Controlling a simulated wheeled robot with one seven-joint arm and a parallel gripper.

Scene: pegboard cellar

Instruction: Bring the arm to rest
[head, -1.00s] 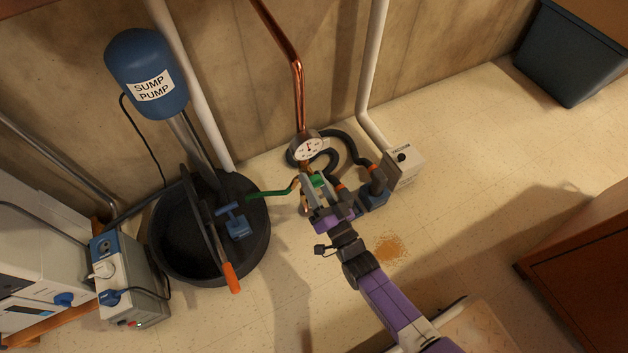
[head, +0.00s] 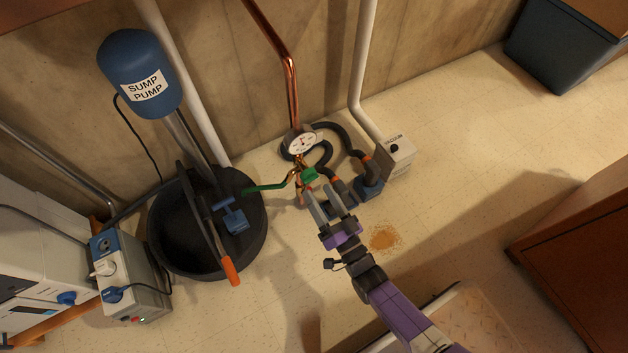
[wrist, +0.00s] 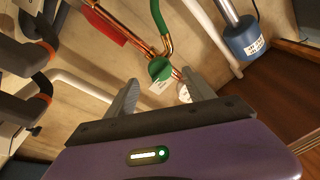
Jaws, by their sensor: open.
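My gripper (head: 327,207) is open, with its two grey fingers apart and nothing between them. In the head view it is in the middle, just short of the green valve handle (head: 309,174) on the copper pipe (head: 291,85). In the wrist view the fingers (wrist: 162,95) point toward the green handle (wrist: 160,69), which shows beyond them with a small white tag. A gap seems to lie between fingers and handle. My purple arm reaches in from the lower right.
A round gauge (head: 301,141) sits on the pipe above the handle. A black sump basin (head: 170,265) with a blue pump (head: 141,72) stands left. A vacuum (head: 397,158) with black hoses is right of the gripper. A brown cabinet (head: 580,225) stands far right. Brown debris (head: 384,238) lies on open floor.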

